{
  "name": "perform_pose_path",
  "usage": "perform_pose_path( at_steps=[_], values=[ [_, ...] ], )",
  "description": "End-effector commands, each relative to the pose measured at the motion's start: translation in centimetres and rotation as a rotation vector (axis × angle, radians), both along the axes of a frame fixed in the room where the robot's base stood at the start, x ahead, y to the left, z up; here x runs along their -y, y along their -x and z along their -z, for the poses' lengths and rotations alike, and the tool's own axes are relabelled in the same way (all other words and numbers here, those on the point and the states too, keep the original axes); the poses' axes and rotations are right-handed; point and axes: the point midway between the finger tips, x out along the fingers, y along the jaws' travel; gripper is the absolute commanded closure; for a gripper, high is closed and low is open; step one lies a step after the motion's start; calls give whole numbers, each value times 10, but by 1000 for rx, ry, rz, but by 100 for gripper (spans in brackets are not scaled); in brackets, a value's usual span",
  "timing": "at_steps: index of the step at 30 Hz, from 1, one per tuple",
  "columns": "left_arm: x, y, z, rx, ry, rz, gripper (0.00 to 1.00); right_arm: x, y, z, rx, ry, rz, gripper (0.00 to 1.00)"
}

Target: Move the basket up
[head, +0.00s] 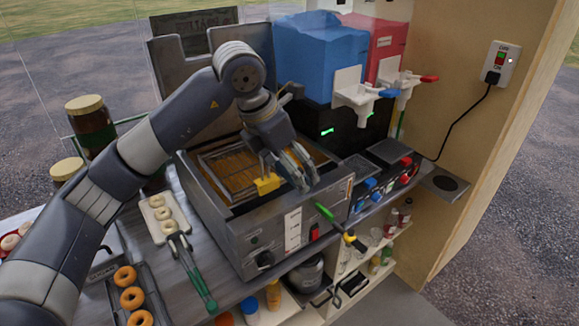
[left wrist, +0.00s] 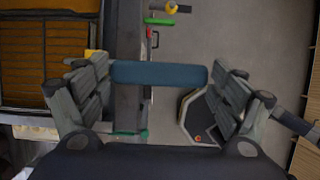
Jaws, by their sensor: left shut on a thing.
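The wire basket (head: 228,160) sits low in the brown oil of the metal fryer (head: 228,235). Its mesh also shows at the left of the left wrist view (left wrist: 20,72). A yellow piece (head: 267,185) is at the basket's near edge, beside my gripper. My left gripper (head: 303,172) is over the fryer's right front part. In the left wrist view its fingers are shut on the ends of a blue bar-shaped handle (left wrist: 160,74), which seems to be the basket's. The fingers mostly hide this handle in the head view. My right gripper is not in view.
A green-handled tool (head: 325,213) sticks out at the fryer's front. Donut trays (head: 130,299) and tongs (head: 190,270) lie to the left. Blue (head: 318,55) and red (head: 388,45) drink dispensers stand behind right. Jars (head: 90,128) stand at the left.

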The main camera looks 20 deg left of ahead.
Motion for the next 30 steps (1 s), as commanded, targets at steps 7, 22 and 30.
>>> perform_pose_path(
  at_steps=[7, 22, 30],
  values=[
    [0, 0, 11, 3, -1, 0, 65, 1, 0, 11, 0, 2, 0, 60],
    [0, 0, 30, 4, 0, 0, 65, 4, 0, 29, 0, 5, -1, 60],
    [0, 0, 30, 2, 0, 1, 0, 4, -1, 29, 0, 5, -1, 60]
  ],
)
